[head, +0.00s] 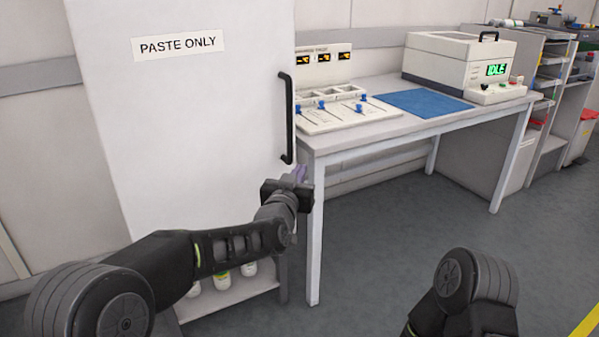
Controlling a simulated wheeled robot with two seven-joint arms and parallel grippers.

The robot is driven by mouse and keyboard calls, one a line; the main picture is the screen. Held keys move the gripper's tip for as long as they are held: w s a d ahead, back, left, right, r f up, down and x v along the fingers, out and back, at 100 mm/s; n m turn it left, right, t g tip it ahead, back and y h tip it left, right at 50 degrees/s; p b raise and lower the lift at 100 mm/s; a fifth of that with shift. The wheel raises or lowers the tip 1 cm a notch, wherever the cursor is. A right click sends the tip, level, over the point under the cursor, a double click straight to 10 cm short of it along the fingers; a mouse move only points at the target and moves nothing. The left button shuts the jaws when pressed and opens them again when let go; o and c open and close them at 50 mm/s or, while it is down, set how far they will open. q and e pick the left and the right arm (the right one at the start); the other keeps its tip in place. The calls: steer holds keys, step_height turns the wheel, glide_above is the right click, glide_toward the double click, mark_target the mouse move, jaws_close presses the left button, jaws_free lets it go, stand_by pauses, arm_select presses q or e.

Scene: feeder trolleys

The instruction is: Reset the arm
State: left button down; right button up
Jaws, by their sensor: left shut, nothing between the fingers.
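My left arm comes in from the lower left, and its gripper (300,176) is in front of the edge of the white cabinet door, below the black door handle (287,118). The left gripper is shut with nothing held. It points away from me, so its fingertips show only partly. Whether it touches the door or the table edge I cannot tell. Part of my right arm shows at the lower right, folded; its gripper is out of view.
The white door (190,110) labelled "PASTE ONLY" stands open, with white bottles (222,280) on a low shelf below it. A table (385,138) holds a rack with blue-topped tools (340,112), a blue mat (418,103) and a machine reading IDLE (450,65). Grey floor is clear at right.

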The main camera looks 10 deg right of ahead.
arm_select(q)
steer(key=s+a+f+n+g+y, duration=0.1)
steer(key=s+a+f+g, duration=0.15)
steer(key=s+f, duration=0.6)
steer(key=s+a+f+g, duration=0.2)
steer(key=s+f+g, duration=0.15)
steer(key=f, duration=1.05)
steer(key=s+a+f+n+g+y, duration=0.1)
steer(key=s+a+f+g, duration=0.35)
steer(key=f, duration=0.75)
steer(key=s+a+f+n+g, duration=0.1)
steer(key=s+a+f+g, duration=0.3)
steer(key=s, duration=0.6)
steer(key=s+a+f+n+t+y, duration=0.1)
steer(key=s+a+f+n, duration=0.1)
steer(key=s+f, duration=0.55)
steer(key=s+a+f+n+g, duration=0.1)
steer(key=s+a+f+g, duration=0.2)
steer(key=s, duration=0.8)
step_height(320, 180, up, 28)
steer(key=s+p, duration=0.1)
steer(key=p, duration=2.7)
steer(key=shift+s+d+t, duration=0.15)
steer(key=shift+s+t, duration=0.15)
steer(key=shift+t, duration=0.05)
arm_select(e)
step_height(320, 180, up, 28)
steer(key=s+a, duration=0.1)
steer(key=shift+s+a, duration=0.3)
